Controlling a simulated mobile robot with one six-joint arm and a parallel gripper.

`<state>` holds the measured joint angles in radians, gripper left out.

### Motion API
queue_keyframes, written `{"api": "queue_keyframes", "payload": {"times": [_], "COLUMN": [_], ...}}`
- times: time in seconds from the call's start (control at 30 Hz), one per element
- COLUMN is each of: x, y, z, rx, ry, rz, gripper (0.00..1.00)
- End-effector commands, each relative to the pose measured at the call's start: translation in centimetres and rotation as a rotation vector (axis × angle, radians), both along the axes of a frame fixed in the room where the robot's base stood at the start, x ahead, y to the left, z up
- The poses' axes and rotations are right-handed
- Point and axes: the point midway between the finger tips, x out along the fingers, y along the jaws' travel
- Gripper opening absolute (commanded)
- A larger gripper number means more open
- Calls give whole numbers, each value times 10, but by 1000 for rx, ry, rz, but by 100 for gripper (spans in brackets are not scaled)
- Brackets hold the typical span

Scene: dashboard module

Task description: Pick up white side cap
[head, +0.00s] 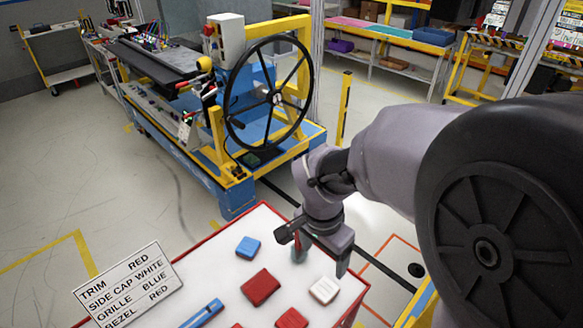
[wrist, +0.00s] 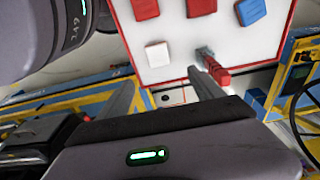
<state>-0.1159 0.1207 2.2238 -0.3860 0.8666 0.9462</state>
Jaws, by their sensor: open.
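The white side cap (head: 325,290) lies on the white table at its right side. It also shows in the wrist view (wrist: 157,54), beyond the space between my fingers. My gripper (head: 315,250) is open and empty above the table's far right corner, behind the cap in the head view. In the wrist view both fingers of my gripper (wrist: 163,88) are spread, and neither touches the cap. A red piece (wrist: 217,72) stands close to the right finger's tip; whether they touch I cannot tell.
The white table (head: 215,262) has a red rim. Red blocks (head: 260,287) and a blue block (head: 248,247) lie left of the cap. A sign (head: 128,285) reads "SIDE CAP WHITE". A blue and yellow rig with a large black wheel (head: 268,98) stands behind the table.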

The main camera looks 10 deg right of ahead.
Motion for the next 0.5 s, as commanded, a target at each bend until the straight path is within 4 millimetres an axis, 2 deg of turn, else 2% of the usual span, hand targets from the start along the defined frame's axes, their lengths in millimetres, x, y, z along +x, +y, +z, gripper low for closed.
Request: {"api": "queue_keyframes", "payload": {"times": [0.03, 0.1, 0.23, 0.33, 0.5], "x": [0, 1, 3, 5, 7], "y": [-2, -4, -7, -9, -10], "z": [-21, -44, -81, -100, -113], "rx": [0, 0, 1, 2, 2], "ry": [5, 6, 5, 3, 1], "rz": [-1, 0, 0, 1, 1], "gripper": [76, 76, 76, 76, 76]}}
